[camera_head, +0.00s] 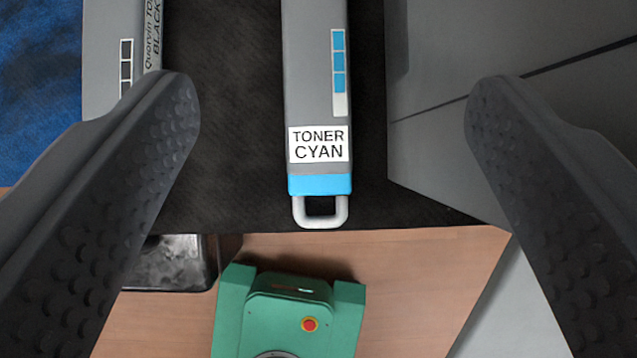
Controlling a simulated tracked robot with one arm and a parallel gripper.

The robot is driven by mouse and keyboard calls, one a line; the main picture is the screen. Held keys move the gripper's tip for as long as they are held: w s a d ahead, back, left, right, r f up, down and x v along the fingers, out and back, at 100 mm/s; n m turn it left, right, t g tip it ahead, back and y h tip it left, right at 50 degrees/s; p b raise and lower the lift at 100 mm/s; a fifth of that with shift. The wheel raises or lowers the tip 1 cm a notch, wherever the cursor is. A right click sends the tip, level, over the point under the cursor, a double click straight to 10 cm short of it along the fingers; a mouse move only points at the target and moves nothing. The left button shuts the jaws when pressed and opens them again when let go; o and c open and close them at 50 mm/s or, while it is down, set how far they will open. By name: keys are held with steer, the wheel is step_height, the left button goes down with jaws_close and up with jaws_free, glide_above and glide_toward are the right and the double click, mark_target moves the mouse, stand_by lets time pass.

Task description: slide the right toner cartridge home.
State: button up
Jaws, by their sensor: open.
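The cyan toner cartridge (306,90), the right one of the two in view, is a long grey body with a "TONER CYAN" label, a blue band and a pale loop handle at its near end. Its far end runs out of the top of the picture. My gripper (335,88) is open, with one dark textured finger on each side of the cartridge. Wide gaps show between the fingers and the cartridge in the picture. I cannot tell their height difference. The black toner cartridge (108,75) is at the upper left, partly cut off and partly behind the left finger.
Both cartridges are seen against a dark surface (230,110), whose near edge runs just below the cyan handle. A grey panelled wall (440,140) stands to the right. Blue material (38,90) shows at the far left. A wood-coloured floor (420,275) shows below.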

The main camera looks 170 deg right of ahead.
steer(key=g, duration=0.2)
glide_toward(317, 108)
steer(key=shift+b+x, duration=0.3)
steer(key=shift+x, duration=0.5)
steer(key=shift+b+x, duration=0.6)
steer(key=shift+x, duration=4.35)
steer(key=shift+s, duration=0.1)
steer(key=c, duration=1.5)
steer(key=shift+o, duration=0.2)
steer(key=shift+r, duration=0.15)
steer(key=shift+r+p, duration=1.15)
steer(key=shift+r, duration=2.2)
